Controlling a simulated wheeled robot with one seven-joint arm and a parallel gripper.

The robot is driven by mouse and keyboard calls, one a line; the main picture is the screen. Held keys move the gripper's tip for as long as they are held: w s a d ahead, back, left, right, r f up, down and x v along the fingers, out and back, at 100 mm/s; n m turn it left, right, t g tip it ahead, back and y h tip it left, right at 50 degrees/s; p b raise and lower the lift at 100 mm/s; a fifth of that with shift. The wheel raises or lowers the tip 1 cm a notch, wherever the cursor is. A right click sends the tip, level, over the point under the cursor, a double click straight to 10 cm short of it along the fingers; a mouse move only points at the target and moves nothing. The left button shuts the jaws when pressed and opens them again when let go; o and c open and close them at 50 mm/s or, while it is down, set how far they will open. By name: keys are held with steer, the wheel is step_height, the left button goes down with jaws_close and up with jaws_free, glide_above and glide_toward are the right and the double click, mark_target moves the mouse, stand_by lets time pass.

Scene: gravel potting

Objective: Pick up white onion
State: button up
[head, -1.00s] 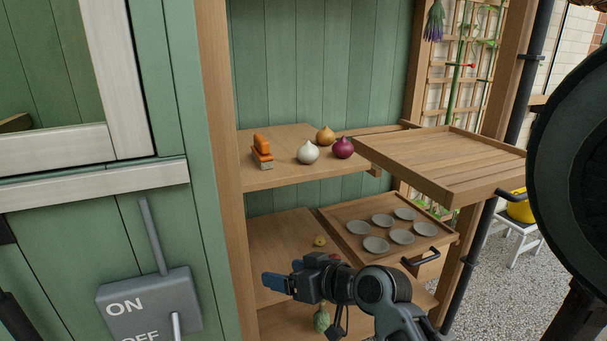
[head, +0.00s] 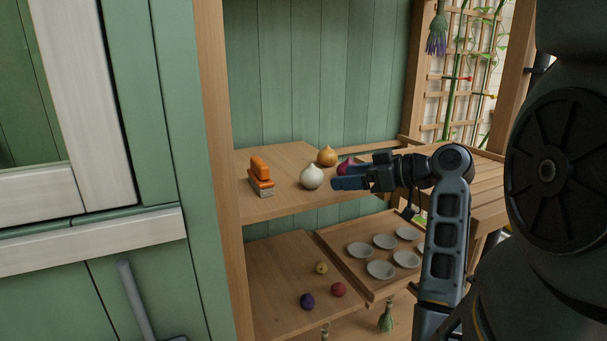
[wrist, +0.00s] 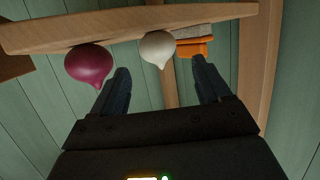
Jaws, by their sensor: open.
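The white onion (head: 311,177) stands on the upper wooden shelf, between the orange-handled brush and my gripper. My gripper (head: 335,184) is open and empty, just right of the white onion at about its height in the head view. In the wrist view, which is turned upside down, the white onion (wrist: 157,48) lies ahead, between the directions of the two blue fingers (wrist: 160,85) and beyond their tips. A red onion (wrist: 89,64) is beside it, outside the finger at left. In the head view my gripper partly hides the red onion (head: 346,166).
A yellow onion (head: 327,156) stands behind the white one. The orange brush (head: 261,177) is to its left. A lower shelf (head: 275,270) holds small round items, beside a tray (head: 337,243) of grey dishes. A wooden post (head: 221,200) bounds the shelf's left side.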

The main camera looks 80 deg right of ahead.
mark_target(322, 177)
steer(key=shift+d+p+x, duration=0.2)
steer(key=shift+p+x, duration=0.5)
steer(key=shift+x, duration=3.4)
steer(key=shift+r, duration=0.1)
steer(key=c, duration=0.9)
steer(key=shift+o, duration=0.2)
steer(key=shift+r, duration=0.1)
